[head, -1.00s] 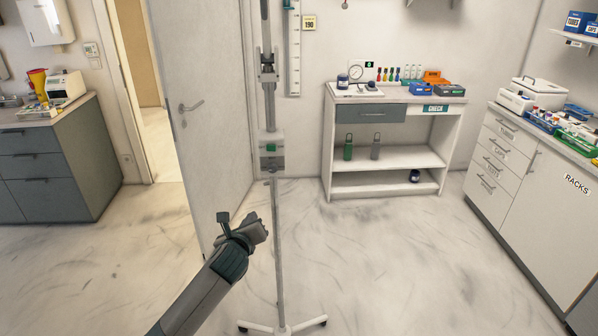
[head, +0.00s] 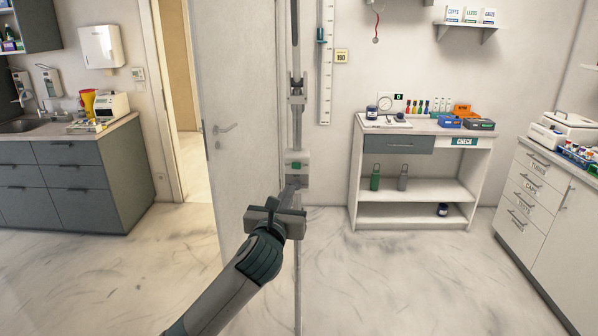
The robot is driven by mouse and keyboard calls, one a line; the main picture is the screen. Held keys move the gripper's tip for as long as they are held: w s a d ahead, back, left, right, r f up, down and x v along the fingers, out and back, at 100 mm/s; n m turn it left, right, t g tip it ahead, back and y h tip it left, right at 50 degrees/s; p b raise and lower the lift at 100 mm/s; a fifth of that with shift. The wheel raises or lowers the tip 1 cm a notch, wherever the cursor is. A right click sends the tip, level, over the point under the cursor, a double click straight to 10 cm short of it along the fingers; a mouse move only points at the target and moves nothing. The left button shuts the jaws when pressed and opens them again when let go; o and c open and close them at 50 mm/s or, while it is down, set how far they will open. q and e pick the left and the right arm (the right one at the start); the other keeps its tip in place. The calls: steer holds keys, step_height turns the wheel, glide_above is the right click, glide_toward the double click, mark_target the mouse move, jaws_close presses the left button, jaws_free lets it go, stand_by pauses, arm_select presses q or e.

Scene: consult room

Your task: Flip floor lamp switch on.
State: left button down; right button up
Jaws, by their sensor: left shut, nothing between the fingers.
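The floor lamp's thin grey pole (head: 298,255) stands upright in the middle of the head view. A pale control box (head: 305,167) sits on the pole, with a green switch (head: 295,165) on its front. My left gripper (head: 296,184) is shut and empty, with its fingertips at the lower part of the box, just below the green switch. I cannot tell whether the fingertips touch the box. The gripper hides part of the pole below the box. The lamp's top is out of frame. My right gripper is not in view.
A partly open door (head: 235,90) stands behind the lamp on the left. A grey cabinet (head: 75,180) is at far left. A white shelf unit (head: 412,215) stands at the back right, and drawers (head: 520,195) are at the right edge. The floor between is clear.

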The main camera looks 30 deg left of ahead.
mark_target(300, 166)
arm_select(q)
steer(key=p+x, duration=0.4)
steer(key=x, duration=0.9)
steer(key=shift+w+a+r+p, duration=0.1)
steer(key=shift+p, duration=0.2)
steer(key=shift+w+a, duration=0.1)
steer(key=shift+w, duration=0.15)
steer(key=shift+w, duration=0.1)
steer(key=shift+w+f, duration=0.15)
steer(key=shift+f, duration=0.05)
steer(key=shift+s+r, duration=0.15)
steer(key=shift+s, duration=0.15)
steer(key=shift+w, duration=0.1)
steer(key=shift+f, duration=0.2)
